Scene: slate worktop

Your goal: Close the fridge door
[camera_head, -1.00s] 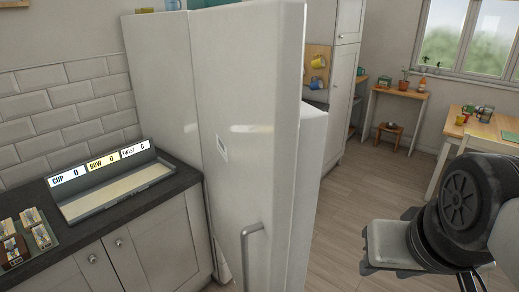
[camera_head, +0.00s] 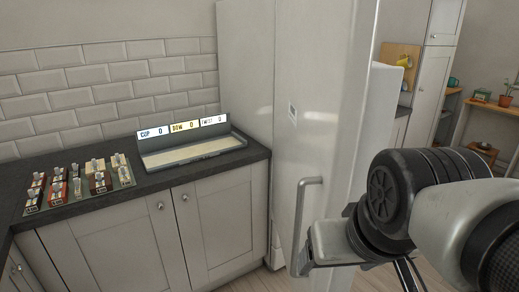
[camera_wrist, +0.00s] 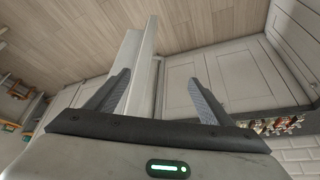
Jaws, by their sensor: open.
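The white fridge door (camera_head: 318,115) stands open, swung out from the fridge body (camera_head: 246,75). Its outer face and its grey vertical handle (camera_head: 302,228) face me. A raised part of its inner side (camera_head: 380,100) shows at the right in the head view. My gripper (camera_head: 312,262) is at the handle's lower right, close to the door; whether it touches is unclear. In the wrist view, my gripper (camera_wrist: 160,78) has its two fingers spread wide with nothing clearly gripped. The door's edge (camera_wrist: 143,62) runs beyond and between them.
A dark counter (camera_head: 150,184) over white cabinets (camera_head: 222,225) lies left of the fridge. It holds a score tray (camera_head: 190,152) and several small items on a board (camera_head: 82,198). Wooden floor (camera_wrist: 75,40) is open on the door's far side.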

